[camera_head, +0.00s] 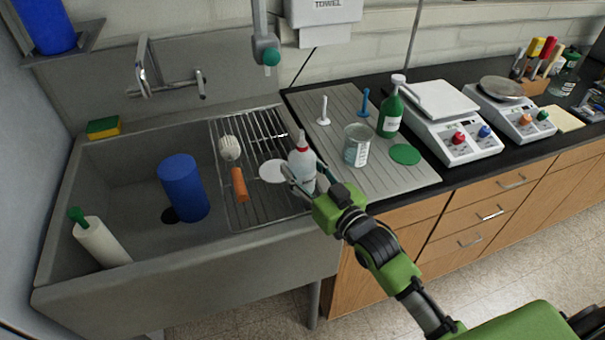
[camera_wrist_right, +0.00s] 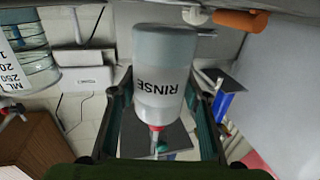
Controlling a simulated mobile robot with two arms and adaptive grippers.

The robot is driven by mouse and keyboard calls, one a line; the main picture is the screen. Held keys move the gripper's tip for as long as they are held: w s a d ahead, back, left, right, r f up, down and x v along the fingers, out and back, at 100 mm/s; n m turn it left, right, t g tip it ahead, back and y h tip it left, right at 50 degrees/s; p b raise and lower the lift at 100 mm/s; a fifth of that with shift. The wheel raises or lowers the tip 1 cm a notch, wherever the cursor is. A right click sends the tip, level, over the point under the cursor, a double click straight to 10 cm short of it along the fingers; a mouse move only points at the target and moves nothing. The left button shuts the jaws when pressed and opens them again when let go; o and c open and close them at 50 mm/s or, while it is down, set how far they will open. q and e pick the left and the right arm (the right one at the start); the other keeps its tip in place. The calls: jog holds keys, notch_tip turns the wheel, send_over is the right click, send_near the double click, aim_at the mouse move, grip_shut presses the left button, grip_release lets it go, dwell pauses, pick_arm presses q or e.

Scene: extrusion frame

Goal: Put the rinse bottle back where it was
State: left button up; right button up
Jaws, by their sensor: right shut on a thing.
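The rinse bottle (camera_head: 301,157) is white with a red nozzle and stands upright at the right edge of the sink's wire rack (camera_head: 244,208). My right gripper (camera_head: 303,180) is shut on its body. In the right wrist view the rinse bottle (camera_wrist_right: 163,68) shows its RINSE label upside down, between the two fingers of the right gripper (camera_wrist_right: 160,110). Whether its base touches anything is hidden by the gripper. My left gripper is not in view.
On the rack lie a white-headed brush (camera_head: 230,148) and an orange-handled item (camera_head: 239,185). The grey drainboard (camera_head: 313,105) holds a clear beaker (camera_head: 356,146), a green bottle (camera_head: 390,113), a green disc (camera_head: 405,154) and two small pegs. A blue cylinder (camera_head: 182,186) stands in the sink.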

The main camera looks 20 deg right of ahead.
notch_tip(320, 180, down, 2)
jog(key=shift+f, duration=0.1)
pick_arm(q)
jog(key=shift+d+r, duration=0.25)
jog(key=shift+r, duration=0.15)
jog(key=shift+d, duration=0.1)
pick_arm(e)
jog(key=shift+f, duration=0.15)
jog(key=o, duration=1.3)
jog(key=shift+f, duration=0.1)
jog(key=shift+s, duration=0.2)
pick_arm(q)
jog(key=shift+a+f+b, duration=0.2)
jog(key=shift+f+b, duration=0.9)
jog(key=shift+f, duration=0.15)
pick_arm(e)
jog(key=v, duration=1.1)
jog(key=shift+s+r, duration=0.25)
jog(key=shift+s, duration=0.1)
